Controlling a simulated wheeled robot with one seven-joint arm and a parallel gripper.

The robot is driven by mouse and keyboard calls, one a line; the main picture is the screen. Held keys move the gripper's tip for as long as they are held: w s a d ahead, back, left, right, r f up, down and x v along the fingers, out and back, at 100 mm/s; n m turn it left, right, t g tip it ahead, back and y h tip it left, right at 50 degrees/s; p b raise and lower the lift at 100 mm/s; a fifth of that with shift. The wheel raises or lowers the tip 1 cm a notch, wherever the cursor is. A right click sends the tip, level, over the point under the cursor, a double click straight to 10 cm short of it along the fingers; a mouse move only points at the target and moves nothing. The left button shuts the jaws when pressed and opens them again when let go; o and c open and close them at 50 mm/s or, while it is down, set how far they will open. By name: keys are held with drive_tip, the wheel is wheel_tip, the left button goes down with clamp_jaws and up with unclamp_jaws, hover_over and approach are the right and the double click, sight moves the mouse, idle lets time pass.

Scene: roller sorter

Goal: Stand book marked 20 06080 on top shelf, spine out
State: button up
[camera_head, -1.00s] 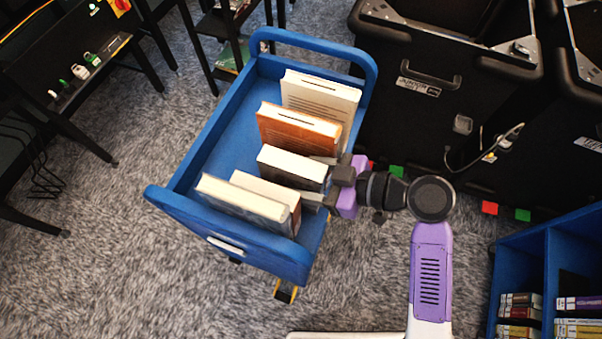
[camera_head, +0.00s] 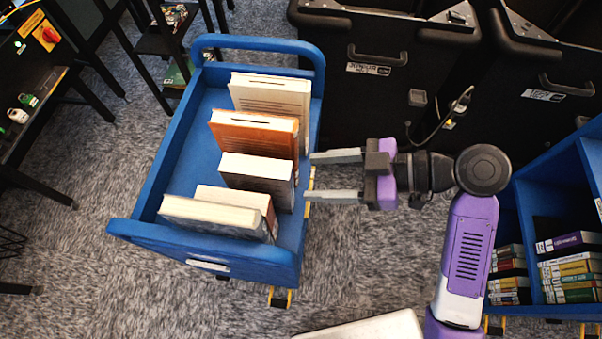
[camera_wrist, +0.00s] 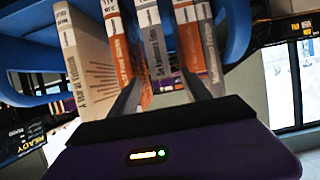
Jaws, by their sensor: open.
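Several books stand in a blue cart, spines towards my gripper. In the head view they are a cream one (camera_head: 270,96), an orange one (camera_head: 254,131), a dark-covered one with white pages (camera_head: 257,172), a small brown one (camera_head: 240,199) and a pale grey one (camera_head: 215,217). I cannot read the number 20 06080 on any of them. My gripper (camera_head: 310,176) is open and empty at the cart's right side, level with the dark-covered book. The top shelf cannot be identified.
The blue cart (camera_head: 148,197) has raised end walls. Black bins (camera_head: 385,100) stand behind my arm. A blue bookcase (camera_head: 524,215) with books lying in stacks is at the right.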

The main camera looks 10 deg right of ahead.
drive_tip(key=shift+s+d+r, duration=0.15)
drive_tip(key=shift+d, duration=0.2)
drive_tip(key=s+d+f+m+t+h, duration=0.65)
drive_tip(key=s+f+m+h, duration=0.25)
drive_tip(key=f+m, duration=0.35)
drive_tip(key=s+d+r+m+t+h, duration=0.1)
drive_tip(key=s+d+r+t+h, duration=0.2)
drive_tip(key=s+r, duration=0.9)
drive_tip(key=shift+d+t+h, duration=0.3)
drive_tip(key=shift+d+t, duration=0.05)
drive_tip(key=shift+t, duration=0.1)
